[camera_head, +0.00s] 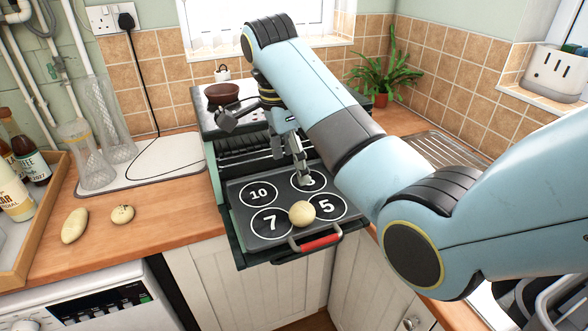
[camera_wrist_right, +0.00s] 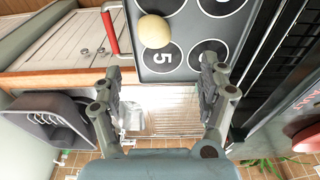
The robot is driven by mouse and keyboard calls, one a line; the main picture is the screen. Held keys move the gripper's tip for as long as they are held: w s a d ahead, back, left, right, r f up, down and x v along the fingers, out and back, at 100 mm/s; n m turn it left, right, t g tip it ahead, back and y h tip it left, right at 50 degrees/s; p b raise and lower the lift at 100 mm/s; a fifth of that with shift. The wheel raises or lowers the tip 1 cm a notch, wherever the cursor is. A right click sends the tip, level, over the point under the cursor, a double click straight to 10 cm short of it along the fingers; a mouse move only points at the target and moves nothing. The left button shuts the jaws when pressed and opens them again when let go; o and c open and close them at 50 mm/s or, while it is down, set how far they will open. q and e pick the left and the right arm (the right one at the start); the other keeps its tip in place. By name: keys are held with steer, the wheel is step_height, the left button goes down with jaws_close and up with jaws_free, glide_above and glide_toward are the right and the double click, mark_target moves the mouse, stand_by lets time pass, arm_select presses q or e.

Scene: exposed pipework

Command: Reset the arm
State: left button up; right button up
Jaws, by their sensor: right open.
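My right arm (camera_head: 315,95) comes in from the right and reaches across the pulled-out dark tray (camera_head: 236,226). My right gripper (camera_head: 263,147) is open and empty, above the back of the tray. One fingertip hangs over the back right circle and partly hides its number. In the wrist view the right gripper (camera_wrist_right: 160,84) has its fingers spread wide with nothing between them. A pale round potato-like ball (camera_head: 302,213) rests on the tray between the 7 and 5 circles. The ball also shows in the wrist view (camera_wrist_right: 154,31). My left gripper is out of view.
The tray's red handle (camera_head: 320,243) faces front. A brown bowl (camera_head: 222,93) stands on the stove behind the gripper. Two potatoes (camera_head: 74,225) (camera_head: 122,214) lie on the left counter, near glasses and a bottle tray (camera_head: 47,215). A plant (camera_head: 382,78) stands at the back right.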

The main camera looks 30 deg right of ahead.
steer(key=s+d+f+n+t, duration=0.2)
steer(key=s+f+n, duration=0.4)
steer(key=s+n, duration=0.45)
steer(key=s+a+r+n+t+y, duration=0.1)
steer(key=s+a+r+n+t, duration=0.15)
steer(key=s+n, duration=1.15)
steer(key=s+d+f+m+g+b, duration=0.15)
steer(key=f+b, duration=0.45)
steer(key=f, duration=1.2)
steer(key=s+d+f+m+b, duration=0.2)
steer(key=f+b, duration=0.5)
steer(key=f, duration=1.1)
arm_select(q)
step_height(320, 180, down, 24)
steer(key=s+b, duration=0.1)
steer(key=b, duration=1)
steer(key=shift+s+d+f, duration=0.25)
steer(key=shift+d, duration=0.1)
arm_select(e)
steer(key=s+f+g, duration=0.1)
steer(key=s+f, duration=0.8)
steer(key=f, duration=0.6)
steer(key=s+f, duration=1)
steer(key=f, duration=0.5)
steer(key=shift+s+d+m+g, duration=0.15)
steer(key=shift+d+m+g, duration=0.15)
steer(key=shift+m+g, duration=0.1)
